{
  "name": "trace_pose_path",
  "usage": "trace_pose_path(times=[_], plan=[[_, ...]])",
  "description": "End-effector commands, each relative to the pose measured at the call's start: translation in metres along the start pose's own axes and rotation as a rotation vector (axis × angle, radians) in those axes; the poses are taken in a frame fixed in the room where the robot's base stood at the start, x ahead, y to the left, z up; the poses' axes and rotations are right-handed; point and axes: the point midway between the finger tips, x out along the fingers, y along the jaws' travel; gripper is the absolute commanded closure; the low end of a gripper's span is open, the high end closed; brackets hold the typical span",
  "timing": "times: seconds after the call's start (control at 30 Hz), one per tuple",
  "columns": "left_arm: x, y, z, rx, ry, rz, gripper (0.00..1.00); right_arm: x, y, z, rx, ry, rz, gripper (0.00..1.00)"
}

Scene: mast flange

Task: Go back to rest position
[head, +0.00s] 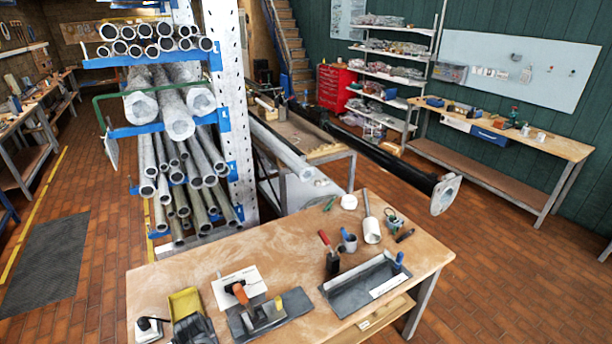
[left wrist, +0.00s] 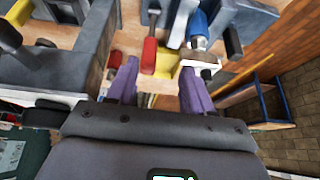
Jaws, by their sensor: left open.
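My left gripper (left wrist: 158,70) shows in the left wrist view with its two purple fingers spread apart. A red-handled tool (left wrist: 149,57) and a yellow piece (left wrist: 166,65) appear in the gap between the fingers, seemingly beyond them; the depth is hard to tell. Neither finger visibly closes on anything. Neither gripper shows in the head view. There, a black mast (head: 385,158) with a pale flange (head: 445,194) at its near end extends out past the workbench.
A wooden workbench (head: 230,253) in front carries a grey tray (head: 345,298), a plane-like tool (head: 262,315), a yellow bin (head: 186,303) and cups. A pipe rack (head: 238,120) stands behind it at left. Brick floor (head: 505,270) is clear at right.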

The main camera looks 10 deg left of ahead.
Motion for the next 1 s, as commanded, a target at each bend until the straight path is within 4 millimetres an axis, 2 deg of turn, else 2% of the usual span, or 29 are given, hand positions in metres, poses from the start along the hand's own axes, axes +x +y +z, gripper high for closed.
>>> trace_pose_path(times=[0.1, 0.2, 0.27, 0.37, 0.47, 0.5, 0.6, 0.67, 0.8, 0.9, 1.0], plan=[[0.020, -0.028, 0.045, 0.031, -0.060, -0.052, 0.49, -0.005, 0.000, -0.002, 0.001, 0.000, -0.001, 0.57], [0.029, -0.062, 0.096, 0.079, -0.107, -0.095, 0.49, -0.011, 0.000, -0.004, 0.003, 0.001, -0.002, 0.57], [0.025, -0.077, 0.124, 0.128, -0.120, -0.096, 0.49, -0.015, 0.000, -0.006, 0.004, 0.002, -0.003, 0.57], [0.005, -0.092, 0.166, 0.232, -0.146, -0.061, 0.49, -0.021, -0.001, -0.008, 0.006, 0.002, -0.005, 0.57], [-0.032, -0.097, 0.204, 0.351, -0.172, 0.006, 0.49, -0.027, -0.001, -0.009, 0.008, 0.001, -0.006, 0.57], [-0.051, -0.096, 0.218, 0.402, -0.183, 0.040, 0.49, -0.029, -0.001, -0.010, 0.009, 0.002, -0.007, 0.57], [-0.102, -0.089, 0.244, 0.522, -0.198, 0.129, 0.49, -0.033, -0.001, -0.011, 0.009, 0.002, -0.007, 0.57], [-0.133, -0.083, 0.253, 0.585, -0.199, 0.180, 0.49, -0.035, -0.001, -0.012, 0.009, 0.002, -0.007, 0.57], [-0.198, -0.066, 0.257, 0.705, -0.171, 0.277, 0.49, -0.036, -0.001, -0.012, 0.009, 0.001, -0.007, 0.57], [-0.233, -0.053, 0.248, 0.764, -0.128, 0.325, 0.49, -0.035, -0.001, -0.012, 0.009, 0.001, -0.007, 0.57], [-0.256, -0.048, 0.243, 0.806, -0.103, 0.348, 0.49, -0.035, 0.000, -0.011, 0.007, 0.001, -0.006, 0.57]])
